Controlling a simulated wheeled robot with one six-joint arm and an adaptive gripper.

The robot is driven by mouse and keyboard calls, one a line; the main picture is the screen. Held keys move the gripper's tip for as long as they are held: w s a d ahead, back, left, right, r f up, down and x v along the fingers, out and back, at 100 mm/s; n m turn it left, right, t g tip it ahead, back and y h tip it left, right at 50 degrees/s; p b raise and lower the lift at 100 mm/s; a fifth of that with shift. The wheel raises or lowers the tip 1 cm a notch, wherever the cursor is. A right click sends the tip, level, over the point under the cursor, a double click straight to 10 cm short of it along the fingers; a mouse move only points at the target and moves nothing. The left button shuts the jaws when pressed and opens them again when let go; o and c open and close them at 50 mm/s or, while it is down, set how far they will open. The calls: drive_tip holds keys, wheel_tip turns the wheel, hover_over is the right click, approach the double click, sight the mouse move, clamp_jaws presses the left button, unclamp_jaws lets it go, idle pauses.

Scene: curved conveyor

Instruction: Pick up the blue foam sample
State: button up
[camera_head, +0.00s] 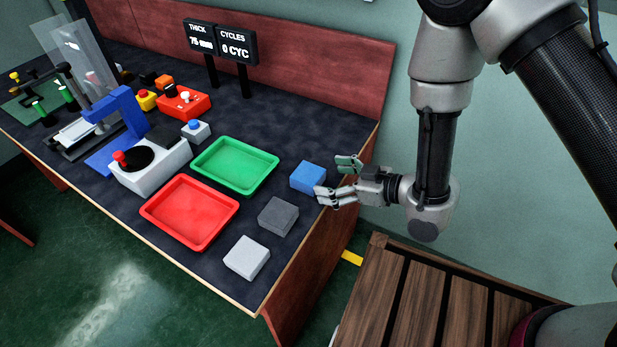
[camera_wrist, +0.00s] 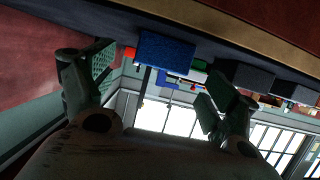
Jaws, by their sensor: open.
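The blue foam sample (camera_head: 308,177) is a small block on the dark table top, near the table's right edge. My gripper (camera_head: 340,178) is open and empty, just to the right of the blue block in the head view. In the wrist view the blue foam sample (camera_wrist: 166,49) shows upside down, ahead of and between the two fingers of my gripper (camera_wrist: 157,92). The fingers look apart from the block, though one fingertip overlaps its right side in the head view, so I cannot tell the exact gap.
A dark grey block (camera_head: 278,216) and a light grey block (camera_head: 247,258) sit nearer the front. A green tray (camera_head: 235,165) and a red tray (camera_head: 190,212) lie to the left. A slatted wooden surface (camera_head: 420,300) is at lower right.

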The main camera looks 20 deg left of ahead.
sight(312, 175)
drive_tip(key=x, duration=0.7)
drive_tip(key=shift+s+a+r, duration=0.1)
drive_tip(key=shift+s+r, duration=0.05)
drive_tip(key=shift+r, duration=0.2)
drive_tip(key=c, duration=0.9)
drive_tip(key=shift+o, duration=0.2)
